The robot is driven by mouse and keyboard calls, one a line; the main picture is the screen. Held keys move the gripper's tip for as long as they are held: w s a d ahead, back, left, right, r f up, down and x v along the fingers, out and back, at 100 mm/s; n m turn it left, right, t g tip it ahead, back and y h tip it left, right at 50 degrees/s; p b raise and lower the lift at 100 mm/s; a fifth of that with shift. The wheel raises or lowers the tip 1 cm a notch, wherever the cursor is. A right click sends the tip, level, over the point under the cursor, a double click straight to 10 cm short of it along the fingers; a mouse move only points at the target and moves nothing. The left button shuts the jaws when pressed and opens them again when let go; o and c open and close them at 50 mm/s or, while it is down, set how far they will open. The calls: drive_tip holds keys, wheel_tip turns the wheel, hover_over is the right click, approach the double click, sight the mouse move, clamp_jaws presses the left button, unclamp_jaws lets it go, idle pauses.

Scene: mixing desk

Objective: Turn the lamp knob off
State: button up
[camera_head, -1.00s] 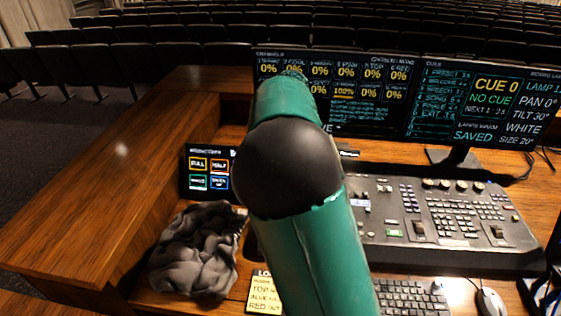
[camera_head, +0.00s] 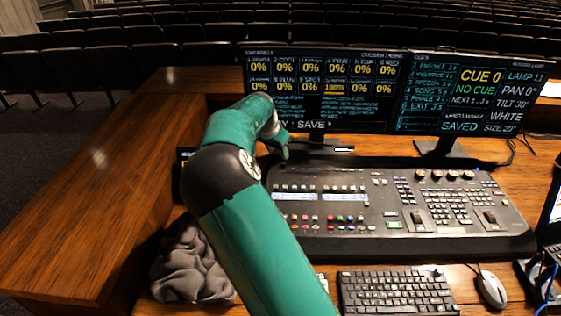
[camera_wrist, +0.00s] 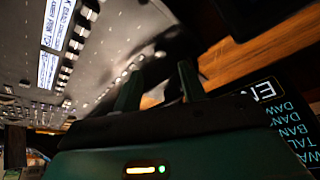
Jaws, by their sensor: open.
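The mixing desk (camera_head: 400,215) is a grey console with buttons, lit strips, faders and a row of round knobs (camera_head: 446,175) at its back right. I cannot tell which control is the lamp knob. My gripper (camera_head: 279,150) is above the desk's back left corner, below the left monitor.
Two monitors stand behind the desk, a left one (camera_head: 330,88) and a right one (camera_head: 473,95). A keyboard (camera_head: 397,292) and a mouse (camera_head: 491,289) lie in front. A crumpled grey cloth (camera_head: 190,268) lies at the left. My arm covers the desk's left side.

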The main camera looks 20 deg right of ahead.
sight(283, 164)
drive_tip(key=x, duration=0.6)
drive_tip(key=shift+w+f, duration=0.1)
drive_tip(key=shift+f, duration=0.2)
drive_tip(key=shift+d, duration=0.1)
clamp_jaws()
drive_tip(key=n, duration=0.2)
drive_tip(key=n+t+y, duration=0.1)
drive_tip(key=n, duration=0.1)
drive_tip(key=shift+s+d+n, duration=0.2)
drive_tip(key=shift+d+n, duration=0.05)
drive_tip(key=shift+n, duration=0.05)
drive_tip(key=n+y, duration=0.1)
drive_tip(key=n, duration=0.1)
drive_tip(key=n+t+y, duration=0.1)
drive_tip(key=n, duration=0.2)
drive_tip(key=shift+d+n, duration=0.1)
drive_tip(key=shift+n, duration=0.2)
drive_tip(key=shift+s+y, duration=0.1)
drive_tip(key=shift+y, duration=0.2)
